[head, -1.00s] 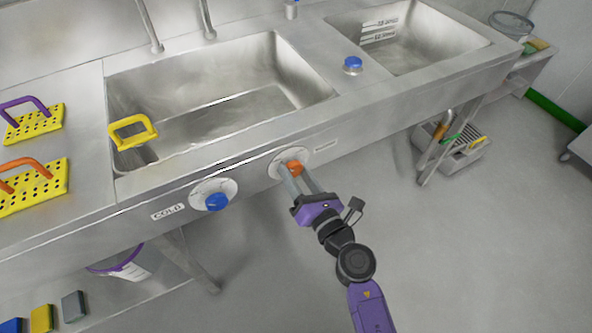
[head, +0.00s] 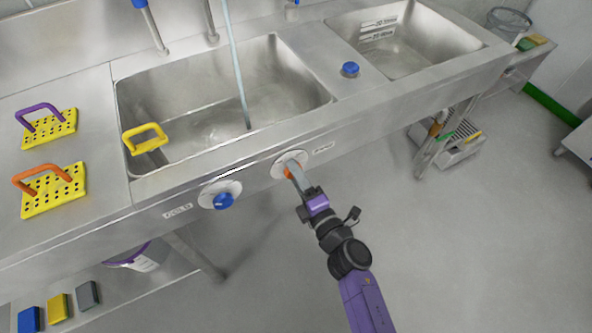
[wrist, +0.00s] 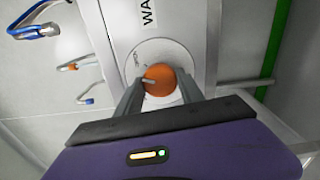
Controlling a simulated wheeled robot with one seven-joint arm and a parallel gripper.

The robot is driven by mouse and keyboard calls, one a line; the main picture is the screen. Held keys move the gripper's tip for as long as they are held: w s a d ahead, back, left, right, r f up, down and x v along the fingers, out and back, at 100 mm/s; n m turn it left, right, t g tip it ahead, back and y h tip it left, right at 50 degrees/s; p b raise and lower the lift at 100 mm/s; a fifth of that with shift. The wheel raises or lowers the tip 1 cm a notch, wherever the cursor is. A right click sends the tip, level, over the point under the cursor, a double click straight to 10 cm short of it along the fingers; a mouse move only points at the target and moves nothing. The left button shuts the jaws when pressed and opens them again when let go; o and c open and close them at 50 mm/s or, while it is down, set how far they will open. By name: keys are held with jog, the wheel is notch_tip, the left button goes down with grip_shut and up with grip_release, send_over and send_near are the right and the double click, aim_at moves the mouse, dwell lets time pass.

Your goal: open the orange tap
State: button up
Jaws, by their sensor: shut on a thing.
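The orange tap (head: 289,173) is a round knob on a pale dial plate on the sink's front panel. It also shows in the wrist view (wrist: 163,82), with a pale mark across its face. My gripper (head: 293,169) is shut on the knob, with one finger on each side of it in the wrist view. The fingers partly hide the knob in the head view. A stream of water (head: 236,70) falls from above into the large basin (head: 190,95).
A blue tap (head: 223,200) sits left of the orange one, beside a label. A yellow-handled basket (head: 147,140) hangs at the basin's left. Perforated yellow blocks (head: 52,192) lie on the left counter. Open floor (head: 460,260) lies right of my arm.

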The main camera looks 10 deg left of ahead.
jog(key=shift+d+m+p, duration=0.1)
jog(key=shift+m+p, duration=0.95)
jog(key=shift+m, duration=1.25)
jog(key=o, duration=1.4)
jog(key=p+v, duration=0.1)
jog(key=v, duration=0.6)
jog(key=shift+s+d, duration=0.2)
jog(key=shift+s, duration=0.15)
